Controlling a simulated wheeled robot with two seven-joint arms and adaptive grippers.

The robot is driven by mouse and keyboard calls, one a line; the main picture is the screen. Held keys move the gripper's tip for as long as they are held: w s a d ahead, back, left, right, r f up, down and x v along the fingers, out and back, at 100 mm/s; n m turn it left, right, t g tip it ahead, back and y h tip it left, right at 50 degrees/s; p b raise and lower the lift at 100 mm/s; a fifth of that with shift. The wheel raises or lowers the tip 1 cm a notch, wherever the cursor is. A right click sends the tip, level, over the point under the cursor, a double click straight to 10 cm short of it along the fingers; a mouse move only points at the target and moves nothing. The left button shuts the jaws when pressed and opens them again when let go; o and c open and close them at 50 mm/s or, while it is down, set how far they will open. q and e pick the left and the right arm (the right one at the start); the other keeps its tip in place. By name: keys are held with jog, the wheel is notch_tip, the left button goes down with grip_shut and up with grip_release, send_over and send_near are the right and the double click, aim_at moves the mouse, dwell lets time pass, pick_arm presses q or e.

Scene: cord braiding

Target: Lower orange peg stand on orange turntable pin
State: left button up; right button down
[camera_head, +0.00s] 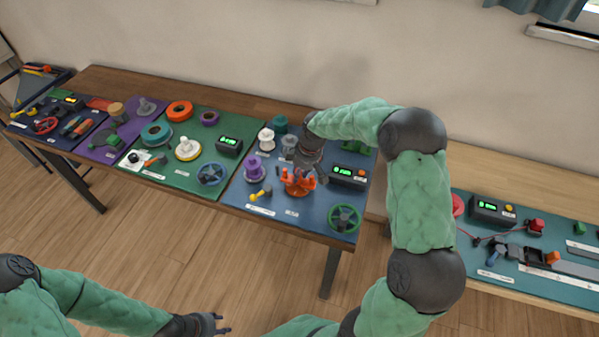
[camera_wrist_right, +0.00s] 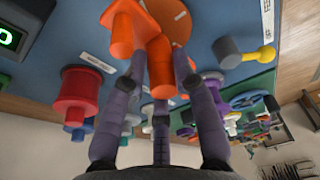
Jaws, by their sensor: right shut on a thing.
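The orange peg stand (camera_head: 297,186) is over the blue mat, with upright orange pegs. My right gripper (camera_head: 303,168) reaches down from above and is shut on it. In the right wrist view, orange cylinders of the stand (camera_wrist_right: 160,66) sit between the fingers. The round orange turntable (camera_wrist_right: 172,14) shows just beyond the stand there; its pin is hidden. I cannot tell whether the stand touches the turntable. My left gripper (camera_head: 219,325) is low at the front, away from the table, with its fingers apart and empty.
A purple spool (camera_head: 253,168), a yellow-ended peg (camera_head: 261,195), a green wheel (camera_head: 344,217) and a black display box (camera_head: 347,177) stand close around the stand. A white spool (camera_head: 266,139) is behind. Other mats with parts lie left; a second table is right.

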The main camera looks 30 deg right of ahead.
jog(key=shift+b+x, duration=0.5)
jog(key=shift+x, duration=0.35)
jog(key=c, duration=0.9)
grip_release()
jog(key=shift+s+d, duration=0.1)
jog(key=shift+r, duration=0.15)
jog(key=shift+w+a+p+v, duration=0.15)
jog(key=shift+w+p+v, duration=0.1)
jog(key=shift+p+v, duration=0.85)
jog(key=shift+w+a+p+v, duration=0.2)
jog(key=shift+p+v, duration=0.55)
jog(key=shift+v, duration=0.7)
jog(key=shift+w+a+p+v, duration=0.1)
jog(key=shift+w+p+v, duration=0.2)
jog(key=shift+p+v, duration=0.8)
jog(key=shift+s+r, duration=0.1)
jog(key=shift+r, duration=0.2)
jog(key=shift+f, duration=0.1)
